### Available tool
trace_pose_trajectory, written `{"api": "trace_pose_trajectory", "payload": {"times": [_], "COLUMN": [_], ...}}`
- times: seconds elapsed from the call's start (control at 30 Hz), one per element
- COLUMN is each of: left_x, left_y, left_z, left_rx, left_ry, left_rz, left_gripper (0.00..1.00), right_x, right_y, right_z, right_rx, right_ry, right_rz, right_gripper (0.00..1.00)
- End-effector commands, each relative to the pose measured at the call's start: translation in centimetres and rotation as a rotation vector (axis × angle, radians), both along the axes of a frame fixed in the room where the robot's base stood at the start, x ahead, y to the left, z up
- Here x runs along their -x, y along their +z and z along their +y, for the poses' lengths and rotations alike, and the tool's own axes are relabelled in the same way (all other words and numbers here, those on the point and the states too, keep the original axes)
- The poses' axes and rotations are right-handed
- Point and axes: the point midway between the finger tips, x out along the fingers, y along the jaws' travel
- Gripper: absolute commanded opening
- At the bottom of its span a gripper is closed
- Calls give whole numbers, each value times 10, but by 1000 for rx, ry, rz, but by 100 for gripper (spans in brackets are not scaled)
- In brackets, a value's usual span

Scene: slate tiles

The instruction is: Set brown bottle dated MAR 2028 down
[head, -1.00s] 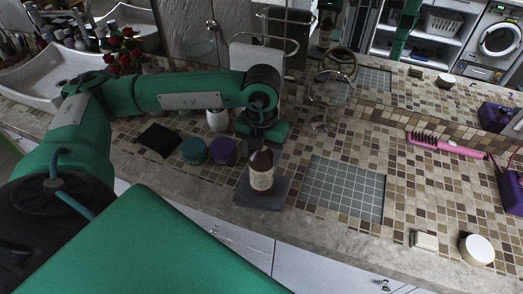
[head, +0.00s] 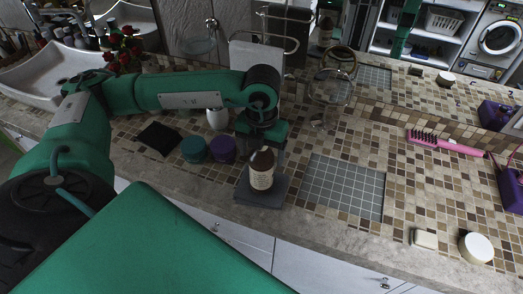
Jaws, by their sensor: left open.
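The brown bottle (head: 262,170) with a pale label stands upright on a small dark square block (head: 262,191) near the counter's front edge. The label's print is too small to read. My left gripper (head: 264,142) is open, just behind and above the bottle, its arm coming in from the left. The bottle hides part of its fingers, so I cannot tell if they touch it. My right gripper is not in view.
A grey grid mat (head: 343,187) lies right of the block. A teal jar (head: 194,150), a purple jar (head: 223,149), a black cloth (head: 158,138) and a white vase (head: 217,118) are to the left. A round mirror (head: 330,88), a pink brush (head: 445,142) and a white jar (head: 476,248) are to the right.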

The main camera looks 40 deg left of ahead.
Motion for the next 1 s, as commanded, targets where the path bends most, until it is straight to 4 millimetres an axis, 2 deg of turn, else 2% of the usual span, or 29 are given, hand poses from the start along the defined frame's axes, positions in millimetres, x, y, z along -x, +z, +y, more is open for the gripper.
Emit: {"api": "trace_pose_trajectory", "payload": {"times": [0.23, 0.5, 0.7, 1.0], "left_x": [-2, -1, -1, -1], "left_y": [48, 102, 118, 120], "left_z": [0, 0, 0, 0], "left_rx": [2, 2, 0, 1], "left_ry": [0, -1, -1, 0], "left_rz": [-10, -6, -3, -1], "left_gripper": [79, 79, 79, 79], "right_x": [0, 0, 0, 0], "right_y": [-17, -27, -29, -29], "right_z": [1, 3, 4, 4], "right_rx": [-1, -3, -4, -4], "right_ry": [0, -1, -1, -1], "right_rz": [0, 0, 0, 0], "right_gripper": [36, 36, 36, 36]}}
